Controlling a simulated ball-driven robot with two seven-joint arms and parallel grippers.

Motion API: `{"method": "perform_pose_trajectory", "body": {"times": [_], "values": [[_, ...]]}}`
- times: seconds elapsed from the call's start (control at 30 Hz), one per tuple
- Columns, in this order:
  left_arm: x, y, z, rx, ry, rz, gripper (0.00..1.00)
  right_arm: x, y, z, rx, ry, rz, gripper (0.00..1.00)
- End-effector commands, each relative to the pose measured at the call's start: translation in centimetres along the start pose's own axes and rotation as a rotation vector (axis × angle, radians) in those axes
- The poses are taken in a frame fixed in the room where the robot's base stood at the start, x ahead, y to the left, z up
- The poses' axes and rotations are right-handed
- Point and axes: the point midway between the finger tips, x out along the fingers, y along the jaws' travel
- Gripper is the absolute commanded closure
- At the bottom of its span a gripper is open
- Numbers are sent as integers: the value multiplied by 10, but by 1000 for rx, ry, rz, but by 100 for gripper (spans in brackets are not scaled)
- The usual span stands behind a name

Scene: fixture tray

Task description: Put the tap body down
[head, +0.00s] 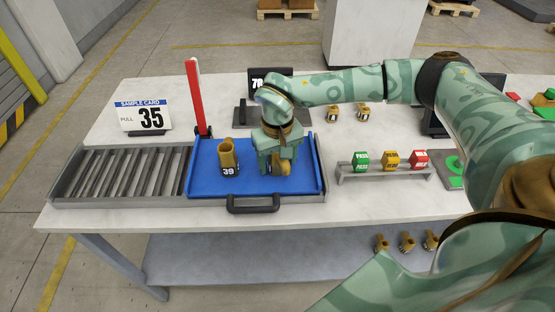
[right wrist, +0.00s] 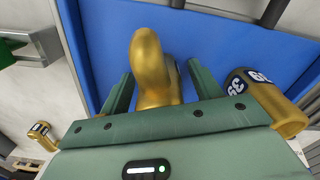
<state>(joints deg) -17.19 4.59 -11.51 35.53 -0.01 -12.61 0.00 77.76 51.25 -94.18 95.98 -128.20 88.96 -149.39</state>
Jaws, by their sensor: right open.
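A brass tap body (right wrist: 152,65) stands on the blue tray (head: 205,184), between the two fingers of my right gripper (head: 275,170). In the right wrist view the fingers stand on either side of it, apart from each other. In the head view most of this tap body (head: 284,170) is hidden by the gripper, and its number cannot be read. A second brass tap body (head: 228,157), labelled 39, stands upright on the tray to the left; it also shows in the right wrist view (right wrist: 268,98). My left gripper is not in view.
A roller track (head: 120,173) adjoins the tray's left side. A red upright bar (head: 196,97) stands behind the tray's left corner, near a card reading PULL 35 (head: 143,117). A black handle (head: 253,204) is in front. Green, yellow and red blocks (head: 390,160) sit on a rack at right.

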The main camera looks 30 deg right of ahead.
Motion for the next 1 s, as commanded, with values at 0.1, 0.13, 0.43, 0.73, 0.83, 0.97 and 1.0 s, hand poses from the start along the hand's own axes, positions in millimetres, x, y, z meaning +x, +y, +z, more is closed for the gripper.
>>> {"method": "perform_pose_trajectory", "body": {"times": [0.1,0.13,0.43,0.73,0.83,0.97,1.0], "values": [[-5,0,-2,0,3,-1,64,-19,0,-1,-1,5,-1,37],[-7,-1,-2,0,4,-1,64,-26,0,-1,0,5,-1,37],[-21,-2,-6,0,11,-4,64,-96,0,-1,-1,5,-2,37],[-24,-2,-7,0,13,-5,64,-121,0,0,0,1,-1,37],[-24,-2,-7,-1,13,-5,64,-120,0,0,0,0,-1,37],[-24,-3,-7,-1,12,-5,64,-120,0,0,0,1,-1,37],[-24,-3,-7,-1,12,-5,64,-120,0,0,0,1,-1,37]]}}
